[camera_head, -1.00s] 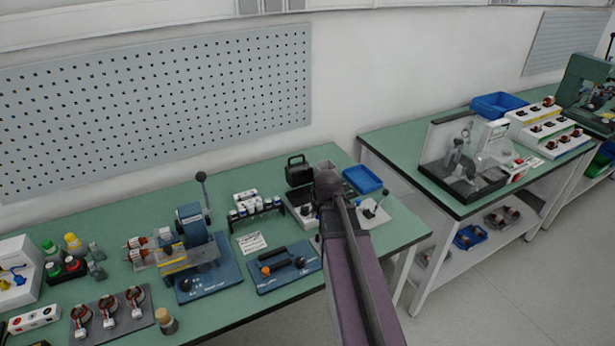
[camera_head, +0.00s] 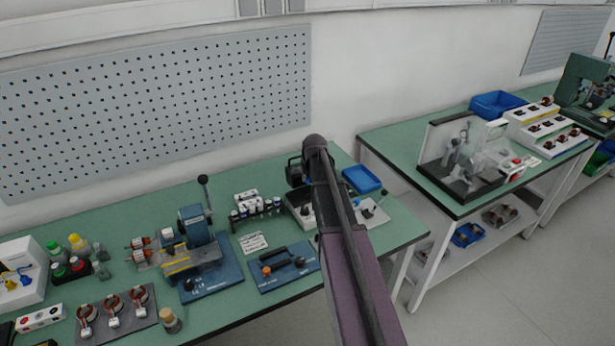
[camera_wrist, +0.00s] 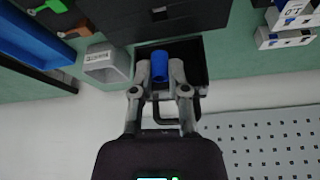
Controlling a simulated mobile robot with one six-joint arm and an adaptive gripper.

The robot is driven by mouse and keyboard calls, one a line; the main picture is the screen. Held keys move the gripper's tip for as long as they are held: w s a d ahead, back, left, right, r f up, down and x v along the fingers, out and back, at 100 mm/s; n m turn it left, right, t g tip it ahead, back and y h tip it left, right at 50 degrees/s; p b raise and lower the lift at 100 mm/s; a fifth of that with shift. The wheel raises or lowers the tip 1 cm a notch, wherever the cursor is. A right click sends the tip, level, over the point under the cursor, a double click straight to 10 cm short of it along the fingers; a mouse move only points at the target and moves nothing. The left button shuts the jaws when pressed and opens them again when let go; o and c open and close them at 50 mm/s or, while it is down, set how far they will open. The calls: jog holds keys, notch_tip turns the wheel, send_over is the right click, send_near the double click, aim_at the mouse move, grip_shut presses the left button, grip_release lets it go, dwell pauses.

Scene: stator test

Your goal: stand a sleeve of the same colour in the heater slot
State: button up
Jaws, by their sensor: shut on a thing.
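My gripper (camera_wrist: 160,80) is shut on a blue sleeve (camera_wrist: 159,66), a short cylinder between the fingertips in the wrist view. Behind the sleeve is a dark open-looking box (camera_wrist: 199,60) with a black handle below it in the picture; I cannot tell whether they touch. In the head view my arm hides the gripper and the sleeve. A black device with a handle (camera_head: 293,172) shows just left of my arm at the back of the bench. The heater slot cannot be made out clearly. A rack (camera_head: 258,216) holds several sleeves left of my arm.
A pale grey open box (camera_wrist: 107,66) stands close beside my gripper in the wrist view. A blue tray (camera_head: 362,179) is right of my arm. A blue plate with an orange part (camera_head: 283,267) lies nearer the front edge. The pegboard wall (camera_head: 150,110) rises behind.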

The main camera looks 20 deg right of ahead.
aim_at(307, 192)
jog(key=shift+f, duration=0.1)
jog(key=shift+f+b, duration=2)
jog(key=shift+b, duration=0.1)
jog(key=shift+f, duration=0.15)
jog(key=shift+a+f+b, duration=0.1)
jog(key=shift+f+b, duration=0.05)
jog(key=shift+b, duration=0.15)
jog(key=shift+f+b, duration=0.35)
jog(key=shift+f, duration=0.05)
dwell(1.0)
